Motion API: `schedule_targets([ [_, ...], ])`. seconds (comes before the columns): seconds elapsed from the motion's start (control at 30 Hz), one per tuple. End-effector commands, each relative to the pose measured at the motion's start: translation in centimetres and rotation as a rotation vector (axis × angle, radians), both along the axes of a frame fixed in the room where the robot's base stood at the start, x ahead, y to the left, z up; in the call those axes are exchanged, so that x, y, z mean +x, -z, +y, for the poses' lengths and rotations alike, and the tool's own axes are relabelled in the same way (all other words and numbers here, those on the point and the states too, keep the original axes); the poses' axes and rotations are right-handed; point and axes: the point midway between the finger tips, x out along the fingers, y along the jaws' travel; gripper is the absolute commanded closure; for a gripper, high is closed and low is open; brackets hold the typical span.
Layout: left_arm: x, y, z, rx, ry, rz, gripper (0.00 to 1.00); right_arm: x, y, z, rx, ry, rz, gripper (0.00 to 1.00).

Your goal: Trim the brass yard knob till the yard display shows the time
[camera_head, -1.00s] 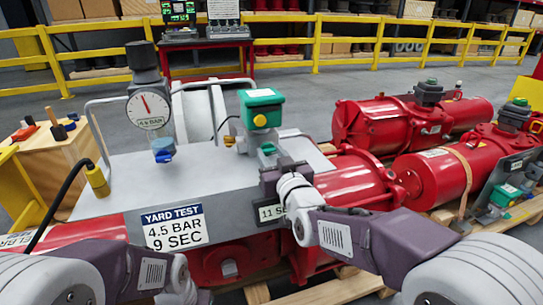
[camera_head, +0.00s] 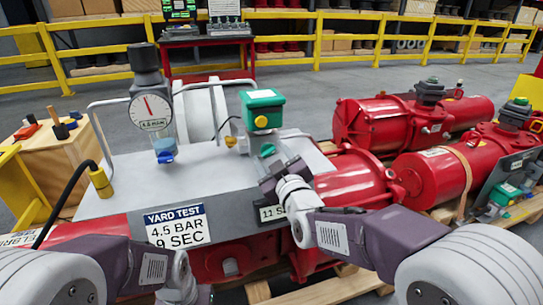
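A green-capped unit (camera_head: 262,103) stands on the grey panel of the nearest red actuator. A small yellow, brass-coloured knob (camera_head: 231,142) sits to its left, and another yellow round part is on its front face. My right gripper (camera_head: 268,165) is just below the green unit, at its grey-green lower fitting; its fingertips are largely hidden, so I cannot tell whether it touches or grips anything. A display (camera_head: 270,213) behind my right wrist reads "11 S", the rest covered. A placard (camera_head: 177,226) reads "YARD TEST 4.5 BAR 9 SEC". My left wrist (camera_head: 180,276) is low at the bottom; its fingers are unclear.
A round pressure gauge (camera_head: 150,111) with a blue-tipped regulator stands left on the panel. A black cable (camera_head: 65,200) runs to a yellow connector. More red actuators (camera_head: 440,170) lie on pallets at right. A wooden crate (camera_head: 50,155) with tools is at left.

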Motion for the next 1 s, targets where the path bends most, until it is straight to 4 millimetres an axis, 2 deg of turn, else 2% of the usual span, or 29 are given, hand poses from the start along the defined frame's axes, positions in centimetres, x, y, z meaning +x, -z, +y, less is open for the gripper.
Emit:
schedule_targets([
  [0.37, 0.0, -0.3, 0.0, 0.000, 0.000, 0.000, 0.64, -0.4, -0.1, -0.1, 0.001, 0.000, 0.000, 0.40],
  [0.47, 0.0, -0.8, 0.0, 0.000, 0.000, 0.000, 0.64, -1.6, -0.3, -0.5, 0.001, 0.000, 0.000, 0.40],
  [0.7, 0.0, -2.3, 0.0, 0.000, 0.000, 0.000, 0.64, -5.7, -0.4, -1.8, 0.002, 0.000, 0.001, 0.40],
  [0.8, 0.0, -2.3, 0.0, 0.000, 0.000, 0.000, 0.64, -7.1, -0.1, -2.3, 0.001, 0.000, -0.001, 0.40],
  [1.0, 0.0, -2.2, 0.0, 0.000, 0.000, 0.000, 0.64, -8.5, 0.0, -2.8, 0.002, 0.000, -0.001, 0.40],
])
